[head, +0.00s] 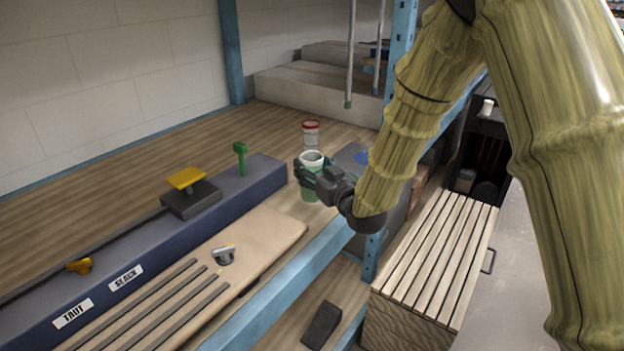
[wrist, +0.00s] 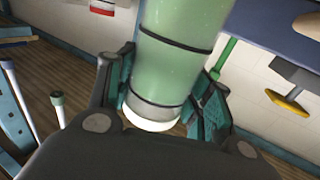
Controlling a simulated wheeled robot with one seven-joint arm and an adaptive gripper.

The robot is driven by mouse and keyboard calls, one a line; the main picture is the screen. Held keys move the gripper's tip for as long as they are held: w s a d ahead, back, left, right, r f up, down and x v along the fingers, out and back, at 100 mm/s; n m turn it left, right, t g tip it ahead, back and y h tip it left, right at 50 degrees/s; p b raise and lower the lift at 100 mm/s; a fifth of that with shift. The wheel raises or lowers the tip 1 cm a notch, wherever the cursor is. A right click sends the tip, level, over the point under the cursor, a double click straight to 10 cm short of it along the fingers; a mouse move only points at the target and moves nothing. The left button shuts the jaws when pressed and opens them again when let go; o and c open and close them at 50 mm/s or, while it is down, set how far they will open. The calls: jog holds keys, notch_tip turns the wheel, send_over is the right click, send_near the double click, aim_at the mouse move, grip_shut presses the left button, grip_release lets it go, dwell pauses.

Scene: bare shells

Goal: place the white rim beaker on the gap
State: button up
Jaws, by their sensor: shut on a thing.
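The white rim beaker (head: 311,158) is green with a white rim at its top and stands about upright in my gripper's hold. My gripper (head: 312,176) is shut around it from the right side. In the wrist view the beaker's green body (wrist: 182,50) with dark bands lies between the two fingers (wrist: 160,100), its white rim towards the palm. I cannot tell whether its base touches the wooden shelf. A clear beaker with a red rim (head: 311,128) stands just behind it. I cannot clearly make out the gap; the surface around the held beaker is partly hidden by my gripper.
A dark blue rail (head: 225,210) with a green peg (head: 241,158) and a yellow-topped block (head: 187,180) runs to the left. A grey block with a blue disc (head: 362,157) is right of the beakers. A blue post (head: 398,60) stands behind my arm. Open shelf (head: 130,150) lies behind the rail.

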jog(key=f, duration=0.3)
jog(key=shift+w+f+p, duration=0.15)
jog(key=shift+w+p, duration=0.05)
jog(key=shift+p, duration=0.15)
jog(key=shift+s+f, duration=0.15)
jog(key=shift+f, duration=0.1)
jog(key=shift+f, duration=0.1)
jog(key=shift+f, duration=0.15)
jog(key=o, duration=1.1)
jog(key=shift+r, duration=0.3)
jog(key=b+v, duration=0.3)
jog(key=v, duration=0.9)
jog(key=shift+f, duration=0.1)
